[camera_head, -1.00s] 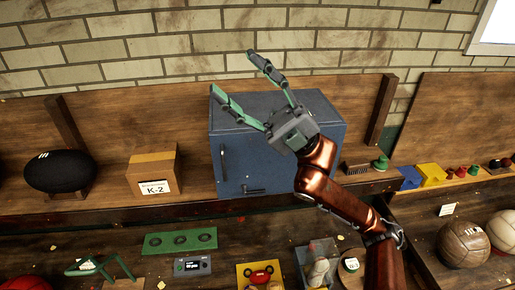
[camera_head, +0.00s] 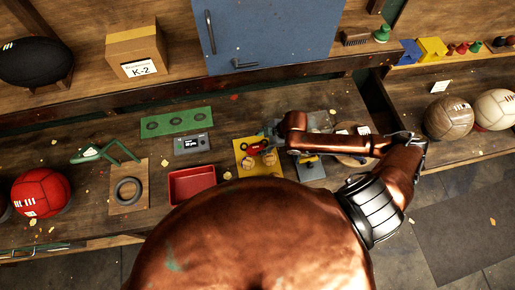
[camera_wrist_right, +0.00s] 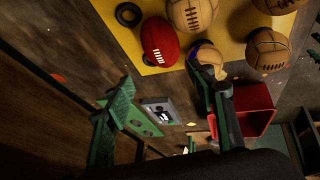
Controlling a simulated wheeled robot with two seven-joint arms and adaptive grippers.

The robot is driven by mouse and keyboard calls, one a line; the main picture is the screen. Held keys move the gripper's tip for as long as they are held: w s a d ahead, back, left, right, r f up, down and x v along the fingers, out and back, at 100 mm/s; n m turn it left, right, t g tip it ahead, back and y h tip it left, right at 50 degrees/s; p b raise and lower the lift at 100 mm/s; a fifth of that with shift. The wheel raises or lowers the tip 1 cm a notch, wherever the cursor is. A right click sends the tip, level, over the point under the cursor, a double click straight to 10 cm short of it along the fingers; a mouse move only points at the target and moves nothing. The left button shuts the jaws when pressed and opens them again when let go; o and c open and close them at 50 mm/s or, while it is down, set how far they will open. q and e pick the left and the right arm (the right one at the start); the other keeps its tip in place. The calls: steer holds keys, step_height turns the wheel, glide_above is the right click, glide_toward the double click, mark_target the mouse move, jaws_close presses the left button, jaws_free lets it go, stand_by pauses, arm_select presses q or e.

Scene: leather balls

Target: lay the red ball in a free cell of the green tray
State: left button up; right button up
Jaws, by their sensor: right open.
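The red ball (camera_wrist_right: 160,42) lies on the yellow mat (camera_wrist_right: 225,20) in the right wrist view, with brown balls near it. My left gripper is not in view.
A grey display box (camera_head: 192,144), a red bin (camera_head: 192,184) and a board with a black ring (camera_head: 128,191) stand around the tray. A large red ball (camera_head: 40,193) is at the left. The blue cabinet (camera_head: 265,35) stands behind on a raised shelf.

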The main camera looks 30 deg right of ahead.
mark_target(258, 148)
steer(key=f, duration=0.3)
steer(key=shift+s+d, duration=0.35)
steer(key=p+x, duration=0.1)
steer(key=x, duration=0.4)
steer(key=shift+w+p, duration=0.2)
steer(key=shift+p, duration=0.1)
steer(key=shift+w+a+f, duration=0.15)
steer(key=shift+f, duration=0.3)
steer(key=shift+c, duration=0.5)
steer(key=c, duration=1)
steer(key=shift+o, duration=0.2)
steer(key=shift+r, duration=0.1)
